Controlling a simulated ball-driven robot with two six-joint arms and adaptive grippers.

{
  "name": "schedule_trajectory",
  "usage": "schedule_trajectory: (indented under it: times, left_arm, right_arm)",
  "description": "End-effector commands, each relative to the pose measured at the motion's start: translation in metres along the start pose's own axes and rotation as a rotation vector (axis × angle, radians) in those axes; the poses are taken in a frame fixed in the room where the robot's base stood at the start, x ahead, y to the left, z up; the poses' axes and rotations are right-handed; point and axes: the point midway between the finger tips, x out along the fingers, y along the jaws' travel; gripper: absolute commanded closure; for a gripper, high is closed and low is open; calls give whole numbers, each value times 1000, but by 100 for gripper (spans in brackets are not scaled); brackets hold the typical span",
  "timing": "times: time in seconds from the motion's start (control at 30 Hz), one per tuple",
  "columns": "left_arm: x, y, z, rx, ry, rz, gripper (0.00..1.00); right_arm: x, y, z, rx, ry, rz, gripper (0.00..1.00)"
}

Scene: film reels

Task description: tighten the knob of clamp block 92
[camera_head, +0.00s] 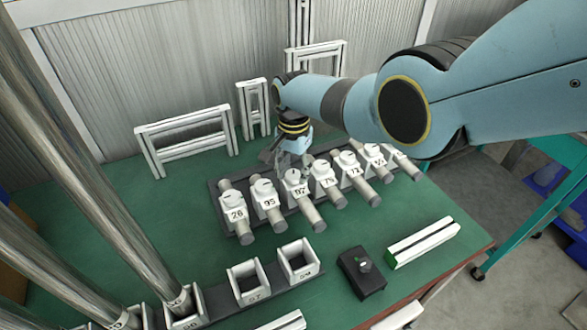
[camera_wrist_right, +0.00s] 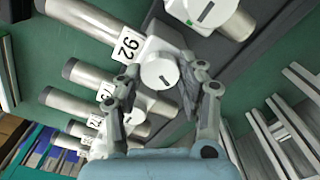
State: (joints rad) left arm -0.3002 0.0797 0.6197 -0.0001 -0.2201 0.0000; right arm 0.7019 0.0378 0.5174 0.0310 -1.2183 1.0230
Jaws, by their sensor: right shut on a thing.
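Clamp block 92 (camera_head: 298,190) is a white block with a grey rod through it, in the row on the dark rail (camera_head: 246,238). Its number plate shows in the right wrist view (camera_wrist_right: 127,45). Its round white knob (camera_wrist_right: 159,73) carries a short dark slot, which lies slanted in that view. My right gripper (camera_head: 287,163) comes down on the block from behind. In the right wrist view its two fingers (camera_wrist_right: 162,84) stand on either side of the knob and are shut on it. The fingers partly hide the knob in the head view. My left gripper is not in view.
Clamp blocks 95 (camera_head: 266,200) and 79 (camera_head: 323,177) stand close on either side. Block 26 (camera_head: 234,212) is at the row's left end. In front are empty white brackets (camera_head: 247,287), a black knob box (camera_head: 361,278) and a white-green bar (camera_head: 424,241). White frames (camera_head: 186,139) stand behind.

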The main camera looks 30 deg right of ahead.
Motion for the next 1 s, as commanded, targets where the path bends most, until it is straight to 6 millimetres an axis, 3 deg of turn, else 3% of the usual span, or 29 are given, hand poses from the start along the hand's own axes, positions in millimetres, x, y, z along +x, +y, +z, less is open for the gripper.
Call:
schedule_trajectory:
  times: [1.0]
  left_arm:
    - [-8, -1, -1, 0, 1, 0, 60]
  right_arm:
    - [-1, 0, -1, 936, 1, -3, 93]
